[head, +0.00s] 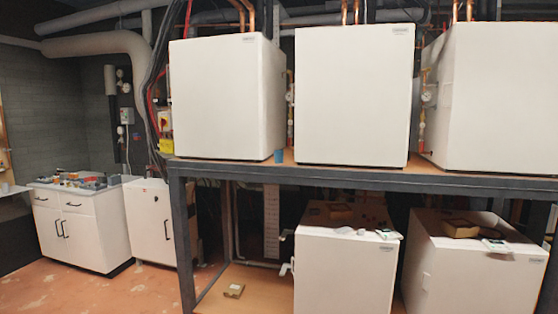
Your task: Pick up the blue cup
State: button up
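A small blue cup (279,156) stands on the upper shelf (450,182) of the metal rack, near its front edge. It is in the gap between the left white heat pump (222,98) and the middle white heat pump (352,95), close to the lower right corner of the left one. Its sides look clear to the front. My gripper and arm do not show in the head view.
The rack's dark front beam and left leg (183,245) stand before me. Two more white units (343,272) fill the lower level, with a small box (234,290) lying left of them. White cabinets (80,225) stand at the left. The orange floor between is open.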

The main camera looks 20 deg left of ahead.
aim_at(278, 155)
jog(key=i+j, duration=0.35)
jog(key=j, duration=0.2)
jog(key=i+j+z, duration=0.15)
jog(key=i+j, duration=0.2)
jog(key=j, duration=0.25)
jog(key=i+j, duration=0.3)
jog(key=j, duration=0.3)
jog(key=i+j+z, duration=0.15)
jog(key=i+j, duration=0.2)
jog(key=j, duration=0.25)
jog(key=i+j, duration=0.25)
jog(key=j, duration=0.4)
jog(key=i+j+z, duration=0.15)
jog(key=i+j, duration=0.15)
jog(key=j, duration=0.35)
jog(key=i+j, duration=0.25)
jog(key=j, duration=0.45)
jog(key=i+j+z, duration=0.15)
jog(key=j, duration=0.5)
jog(key=i, duration=0.1)
